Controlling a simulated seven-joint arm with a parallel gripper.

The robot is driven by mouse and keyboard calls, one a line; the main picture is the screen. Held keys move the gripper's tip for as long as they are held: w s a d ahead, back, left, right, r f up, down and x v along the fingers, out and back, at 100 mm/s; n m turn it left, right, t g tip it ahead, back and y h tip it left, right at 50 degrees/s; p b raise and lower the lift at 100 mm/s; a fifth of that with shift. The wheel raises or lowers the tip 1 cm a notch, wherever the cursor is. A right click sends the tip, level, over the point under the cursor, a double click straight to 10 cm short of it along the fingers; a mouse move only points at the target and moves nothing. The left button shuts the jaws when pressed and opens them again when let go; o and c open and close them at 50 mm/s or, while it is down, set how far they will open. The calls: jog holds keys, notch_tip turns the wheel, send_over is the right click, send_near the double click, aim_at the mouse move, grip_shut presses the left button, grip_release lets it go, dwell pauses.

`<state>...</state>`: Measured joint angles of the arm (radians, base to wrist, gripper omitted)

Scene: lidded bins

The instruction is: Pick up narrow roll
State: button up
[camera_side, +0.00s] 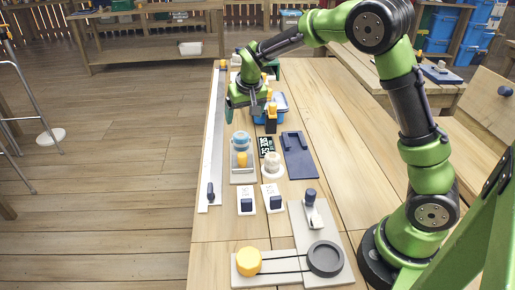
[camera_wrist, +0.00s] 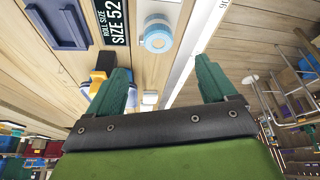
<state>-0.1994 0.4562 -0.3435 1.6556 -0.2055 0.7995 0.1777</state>
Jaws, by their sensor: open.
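A pale blue and white roll (camera_side: 241,140) sits at the far end of a grey tray (camera_side: 233,178) on the bench. It also shows in the wrist view (camera_wrist: 158,35), just beyond and between my fingers. A cream-white roll (camera_side: 272,166) stands to its right, nearer the side camera. I cannot tell by width which one is the narrow roll. My gripper (camera_side: 247,108) is open and empty, above the bench and beyond the blue roll in the side view. In the wrist view my two green fingers (camera_wrist: 162,68) are wide apart with nothing between them.
A dark blue plate (camera_side: 300,158) lies right of the rolls, and a long metal rail (camera_side: 214,140) runs along the left edge.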

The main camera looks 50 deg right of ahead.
aim_at(241, 134)
jog(key=x, duration=0.7)
jog(key=shift+d+x, duration=0.1)
jog(key=shift+x, duration=1.25)
jog(key=shift+d+x, duration=0.15)
jog(key=shift+x, duration=1.2)
jog(key=shift+r, duration=0.1)
jog(key=shift+c, duration=0.3)
jog(key=c, duration=1.1)
